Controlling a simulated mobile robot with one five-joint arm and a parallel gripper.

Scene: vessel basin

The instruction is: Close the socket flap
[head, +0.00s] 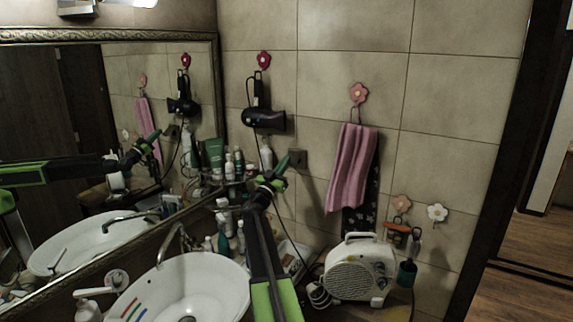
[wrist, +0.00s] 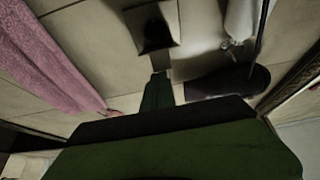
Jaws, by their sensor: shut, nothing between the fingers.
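The wall socket (head: 298,158) is a small dark square on the tiled wall, between the hair dryer and the pink towel. In the wrist view a dark square (wrist: 151,27) with a paler strip along its lower edge appears to be the socket with its flap. I cannot tell how far the flap is open. My gripper (head: 284,163) is shut and empty, just left of the socket in the head view. In the wrist view its dark green fingers (wrist: 159,82) point toward the socket, below it in the picture. Contact cannot be made out.
A black hair dryer (head: 265,119) hangs up left. A pink towel (head: 352,168) hangs to the right. Several bottles (head: 232,163) stand in the corner by the mirror (head: 120,130). Below are the white washbasin (head: 215,290) and a white fan heater (head: 352,277).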

